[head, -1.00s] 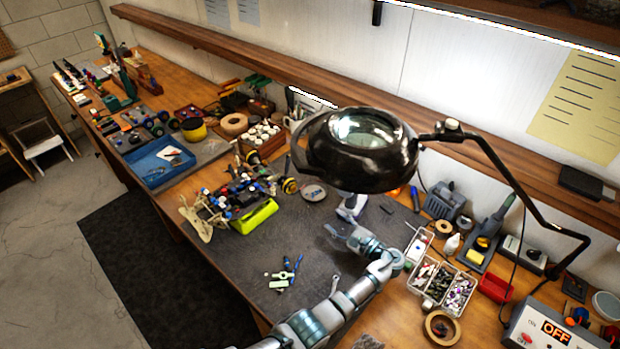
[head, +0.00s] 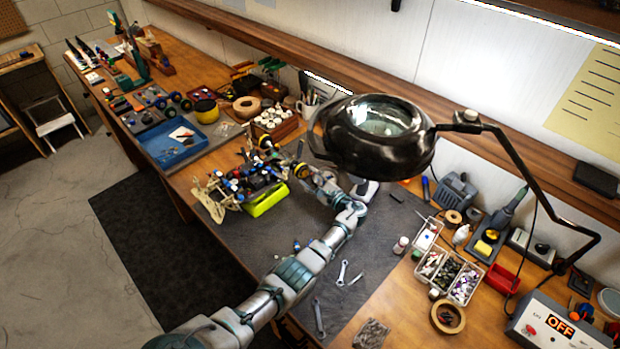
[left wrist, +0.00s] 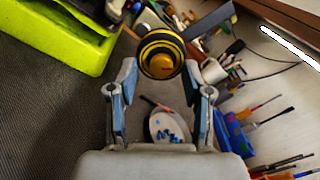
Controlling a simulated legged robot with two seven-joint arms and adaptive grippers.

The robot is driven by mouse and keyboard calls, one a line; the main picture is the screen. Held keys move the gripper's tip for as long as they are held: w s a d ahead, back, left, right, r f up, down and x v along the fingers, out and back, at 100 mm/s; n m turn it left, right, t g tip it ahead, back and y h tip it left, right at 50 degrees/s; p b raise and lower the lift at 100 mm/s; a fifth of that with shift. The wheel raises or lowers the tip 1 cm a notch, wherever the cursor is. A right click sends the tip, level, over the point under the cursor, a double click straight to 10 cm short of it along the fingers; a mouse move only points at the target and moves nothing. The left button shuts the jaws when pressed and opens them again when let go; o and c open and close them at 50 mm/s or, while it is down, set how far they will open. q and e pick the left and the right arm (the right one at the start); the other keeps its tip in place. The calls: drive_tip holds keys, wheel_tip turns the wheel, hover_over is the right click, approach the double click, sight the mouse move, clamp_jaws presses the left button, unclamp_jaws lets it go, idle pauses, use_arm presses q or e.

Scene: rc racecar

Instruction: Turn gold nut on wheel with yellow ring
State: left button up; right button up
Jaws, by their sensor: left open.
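The wheel with the yellow ring (left wrist: 160,45) shows in the left wrist view, just beyond my fingertips and centred between them. It is black with yellow rings, and the gold nut (left wrist: 161,66) sits at its middle, facing the gripper. My left gripper (left wrist: 162,75) is open, with a finger to each side of the nut and nothing between the fingers. In the head view my left gripper (head: 305,174) is at the right end of the race car (head: 240,187), where it hides much of this wheel. My right gripper is not in view.
The car's yellow-green body (head: 267,200) lies close to my left gripper. The black magnifier lamp (head: 375,138) hangs to the right. A blue tray (head: 178,146) and a parts box (head: 450,277) flank the mat. Wrenches (head: 342,272) lie on the mat's open front part.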

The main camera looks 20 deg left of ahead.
use_arm(q)
drive_tip(key=shift+w+a, duration=0.15)
drive_tip(key=shift+a, duration=0.2)
drive_tip(key=shift+d, duration=0.1)
drive_tip(key=shift+d+r, duration=0.1)
drive_tip(key=shift+d, duration=0.1)
drive_tip(key=c, duration=0.8)
drive_tip(key=shift+d, duration=0.1)
clamp_jaws()
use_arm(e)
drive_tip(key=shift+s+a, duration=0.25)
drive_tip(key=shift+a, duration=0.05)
